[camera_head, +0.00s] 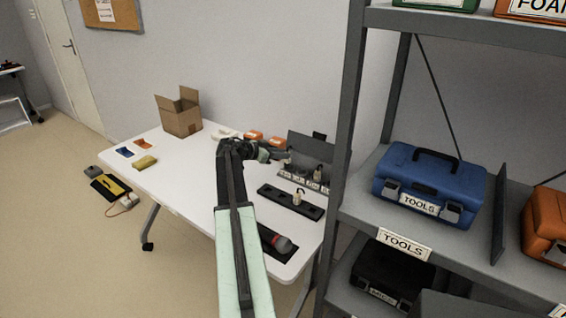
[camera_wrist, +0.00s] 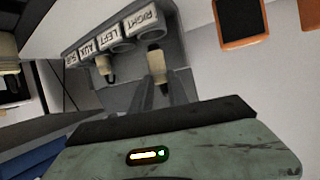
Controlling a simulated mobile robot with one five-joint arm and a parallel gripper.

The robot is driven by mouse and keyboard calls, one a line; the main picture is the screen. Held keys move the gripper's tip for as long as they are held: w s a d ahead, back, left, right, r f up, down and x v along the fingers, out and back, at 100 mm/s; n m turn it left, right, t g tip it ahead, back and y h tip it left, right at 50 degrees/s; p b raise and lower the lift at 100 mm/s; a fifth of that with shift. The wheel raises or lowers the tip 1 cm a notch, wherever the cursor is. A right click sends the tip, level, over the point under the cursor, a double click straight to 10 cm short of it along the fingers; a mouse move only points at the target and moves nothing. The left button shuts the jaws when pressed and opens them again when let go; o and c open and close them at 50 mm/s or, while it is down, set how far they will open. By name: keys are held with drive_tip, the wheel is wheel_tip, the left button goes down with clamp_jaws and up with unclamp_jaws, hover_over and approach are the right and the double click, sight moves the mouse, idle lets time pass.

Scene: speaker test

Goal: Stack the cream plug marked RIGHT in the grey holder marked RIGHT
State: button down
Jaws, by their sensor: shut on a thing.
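In the wrist view the grey holder (camera_wrist: 175,45) has a row of white labels and round sockets. The label at the right end of the row reads RIGHT (camera_wrist: 142,21). My gripper (camera_wrist: 158,88) is shut on a cream plug (camera_wrist: 156,62), whose far end is at the socket by the RIGHT label. I cannot tell how deep it sits, and no marking on it is readable. Another cream plug (camera_wrist: 104,66) with a dark loop stands in the row to the left. In the head view my gripper (camera_head: 282,156) is at the left end of the holder (camera_head: 306,183).
A black tray (camera_head: 275,195) in front of the holder bears a cream plug (camera_head: 298,198). A cardboard box (camera_head: 180,118) stands at the back. The grey shelf (camera_head: 342,150) rises close on the right.

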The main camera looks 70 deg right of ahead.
sight(285, 161)
drive_tip(key=f+b, duration=0.2)
drive_tip(key=d+f+b, duration=0.1)
drive_tip(key=shift+s+f+b, duration=0.3)
drive_tip(key=shift+f, duration=0.05)
drive_tip(key=shift+f+b, duration=0.35)
drive_tip(key=c, duration=1.3)
unclamp_jaws()
drive_tip(key=shift+r+p, duration=0.3)
drive_tip(key=p+v, duration=0.4)
drive_tip(key=v, duration=0.8)
drive_tip(key=shift+r+p, duration=0.1)
drive_tip(key=shift+p, duration=0.25)
